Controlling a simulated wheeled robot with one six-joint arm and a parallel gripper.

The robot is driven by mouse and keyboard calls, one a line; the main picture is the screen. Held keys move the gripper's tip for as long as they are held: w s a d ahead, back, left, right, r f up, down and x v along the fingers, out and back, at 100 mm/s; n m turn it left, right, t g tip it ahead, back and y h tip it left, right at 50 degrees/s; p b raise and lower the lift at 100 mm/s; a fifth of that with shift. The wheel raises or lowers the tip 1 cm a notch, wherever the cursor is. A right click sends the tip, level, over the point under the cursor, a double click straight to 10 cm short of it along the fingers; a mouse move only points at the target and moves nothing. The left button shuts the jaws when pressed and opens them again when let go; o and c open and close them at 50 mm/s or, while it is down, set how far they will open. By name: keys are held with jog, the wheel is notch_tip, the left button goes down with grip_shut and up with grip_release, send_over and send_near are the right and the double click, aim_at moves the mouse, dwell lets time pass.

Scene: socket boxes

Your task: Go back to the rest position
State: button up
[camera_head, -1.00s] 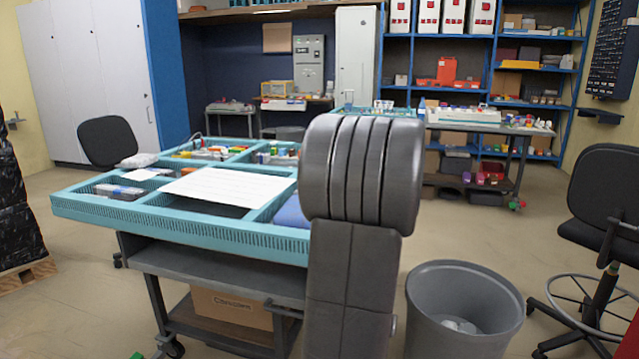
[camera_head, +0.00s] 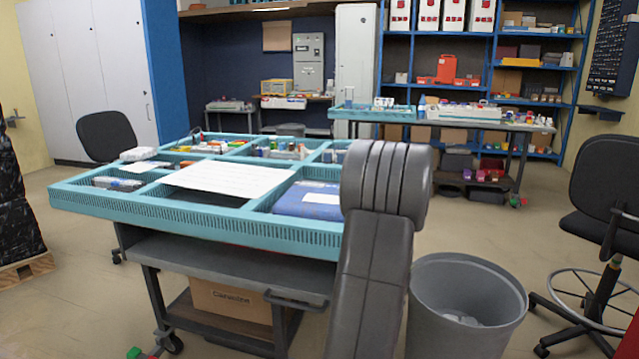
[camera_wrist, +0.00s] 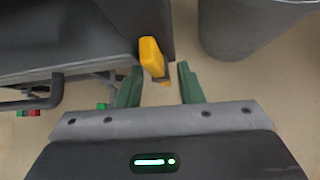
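In the wrist view my gripper (camera_wrist: 160,85) has two green fingers, apart with a gap between them. A yellow piece with a dark lower edge (camera_wrist: 152,57) shows beside the left fingertip. I cannot tell what it belongs to, and no grip on it shows. The gripper points down past the grey cart edge (camera_wrist: 60,35) towards the floor. In the head view my arm stands right of centre, in front of the cart's right end, and the gripper is hidden.
A blue-green compartment tray (camera_head: 190,225) with a white sheet (camera_head: 222,179) and small parts tops the grey cart. A grey bin (camera_head: 455,300) stands close to my arm; its wall (camera_wrist: 235,30) also shows in the wrist view. A black chair (camera_head: 600,205) stands right. Open floor lies behind the bin.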

jog(key=shift+s+d+f+m+t+y+p, duration=0.15)
jog(key=shift+m+t+y+p, duration=0.25)
jog(key=shift+y, duration=0.3)
jog(key=shift+w+d+m+t+y+p, duration=0.15)
jog(key=shift+m+t+y+p, duration=0.2)
jog(key=shift+m+y, duration=0.25)
jog(key=shift+s, duration=0.1)
